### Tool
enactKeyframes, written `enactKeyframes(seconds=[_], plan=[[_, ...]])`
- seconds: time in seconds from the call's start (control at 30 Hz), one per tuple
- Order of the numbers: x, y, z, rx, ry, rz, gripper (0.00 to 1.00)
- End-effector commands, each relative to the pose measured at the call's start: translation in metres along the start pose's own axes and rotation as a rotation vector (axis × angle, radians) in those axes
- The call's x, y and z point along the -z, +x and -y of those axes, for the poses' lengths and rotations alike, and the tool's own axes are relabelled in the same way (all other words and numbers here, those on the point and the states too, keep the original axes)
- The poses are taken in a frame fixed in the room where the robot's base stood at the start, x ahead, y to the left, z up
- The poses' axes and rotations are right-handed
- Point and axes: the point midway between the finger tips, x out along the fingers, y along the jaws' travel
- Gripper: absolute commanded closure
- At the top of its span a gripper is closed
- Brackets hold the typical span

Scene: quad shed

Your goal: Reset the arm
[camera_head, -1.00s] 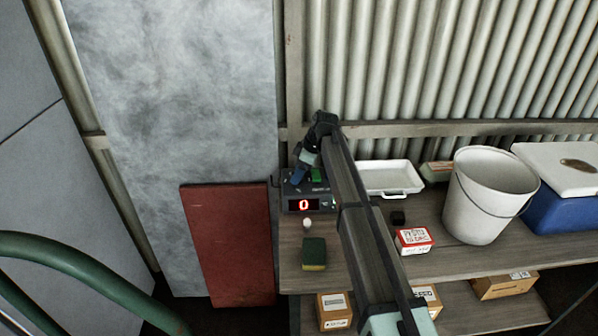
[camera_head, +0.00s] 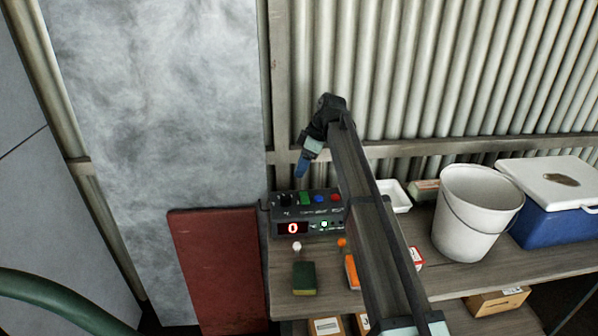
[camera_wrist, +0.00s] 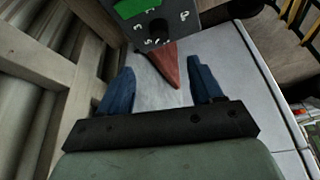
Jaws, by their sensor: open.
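My gripper (camera_head: 301,168) has blue fingers and is raised above the shelf at the back, over the left end. It is empty and open; the wrist view shows its two blue fingers (camera_wrist: 160,85) spread apart with nothing between them. Below it stands a dark control box (camera_head: 315,228) with a red display reading 0. The box has a black knob, and green, blue and red buttons on top. Part of the box with its knob and green button also shows at the top of the wrist view (camera_wrist: 183,18).
A green-yellow sponge (camera_head: 304,279), a white knob-like item (camera_head: 297,246) and an orange item (camera_head: 352,272) are near the box. A white tray (camera_head: 400,197), a bucket (camera_head: 474,218) and a blue cooler (camera_head: 550,219) stand right. A red panel (camera_head: 218,270) leans left.

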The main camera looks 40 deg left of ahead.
Motion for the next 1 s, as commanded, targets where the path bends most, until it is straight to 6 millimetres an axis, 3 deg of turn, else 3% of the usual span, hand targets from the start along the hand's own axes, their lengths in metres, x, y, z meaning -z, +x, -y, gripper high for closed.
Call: enactKeyframes(seconds=[0.7,0.77,0.87,1.0], plan=[[-0.005,-0.006,-0.002,-0.010,0.012,0.007,0.35],[-0.015,-0.010,-0.007,-0.031,0.036,0.019,0.35],[-0.047,-0.023,-0.022,-0.099,0.109,0.063,0.35],[-0.115,-0.056,-0.049,-0.247,0.264,0.153,0.35]])
